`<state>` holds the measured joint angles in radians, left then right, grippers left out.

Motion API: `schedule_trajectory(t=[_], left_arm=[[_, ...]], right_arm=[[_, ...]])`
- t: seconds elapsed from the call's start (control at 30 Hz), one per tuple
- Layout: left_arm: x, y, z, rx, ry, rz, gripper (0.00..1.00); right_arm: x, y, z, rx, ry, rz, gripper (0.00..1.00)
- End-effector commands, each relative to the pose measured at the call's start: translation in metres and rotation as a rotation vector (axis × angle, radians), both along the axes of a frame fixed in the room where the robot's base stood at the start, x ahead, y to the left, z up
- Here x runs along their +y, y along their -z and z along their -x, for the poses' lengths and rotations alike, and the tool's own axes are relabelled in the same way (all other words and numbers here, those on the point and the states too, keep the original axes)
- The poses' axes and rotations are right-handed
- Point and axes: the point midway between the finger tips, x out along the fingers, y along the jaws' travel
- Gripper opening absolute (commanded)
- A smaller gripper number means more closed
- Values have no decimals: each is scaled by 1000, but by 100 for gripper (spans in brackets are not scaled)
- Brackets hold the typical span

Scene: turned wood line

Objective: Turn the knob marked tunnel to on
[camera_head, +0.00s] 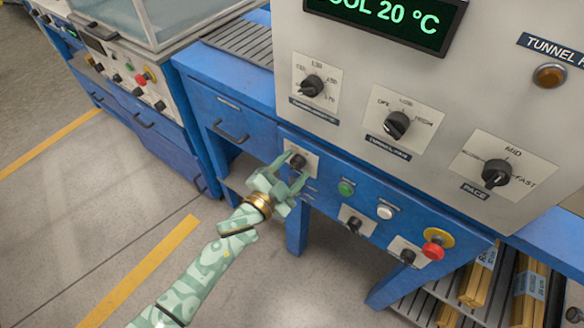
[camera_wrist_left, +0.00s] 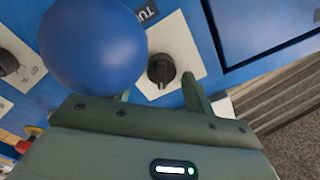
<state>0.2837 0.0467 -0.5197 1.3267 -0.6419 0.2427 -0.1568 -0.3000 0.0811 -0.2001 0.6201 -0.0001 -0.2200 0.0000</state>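A black knob (camera_head: 297,161) on a pale square plate sits at the left end of the blue front panel. In the left wrist view this knob (camera_wrist_left: 161,70) has a dark label (camera_wrist_left: 147,12) beside its plate, of which I read only "TU". A pale mark shows on the knob, but I cannot tell its setting. My left gripper (camera_head: 292,170) is open, with its fingers on either side of the knob. In the left wrist view the gripper (camera_wrist_left: 160,97) has the knob between and beyond its fingers; contact is unclear. A blue ball-like shape (camera_wrist_left: 92,45) hides part of this view. My right gripper is out of view.
A green button (camera_head: 346,188), a white button (camera_head: 385,212), a red emergency button (camera_head: 433,250) and other knobs share the blue panel. A drawer handle (camera_head: 230,134) juts out left of the knob.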

Motion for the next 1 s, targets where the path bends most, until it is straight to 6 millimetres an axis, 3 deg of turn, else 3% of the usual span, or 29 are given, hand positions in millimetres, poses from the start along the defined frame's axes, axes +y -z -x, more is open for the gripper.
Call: schedule_trajectory(t=[0.33,0.8,1.0], left_arm=[[9,-2,12,-1,-1,0,54],[78,-2,108,1,-1,0,54],[93,-1,128,1,0,1,54]], right_arm=[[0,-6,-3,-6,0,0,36],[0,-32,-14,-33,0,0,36],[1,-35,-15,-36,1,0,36]])
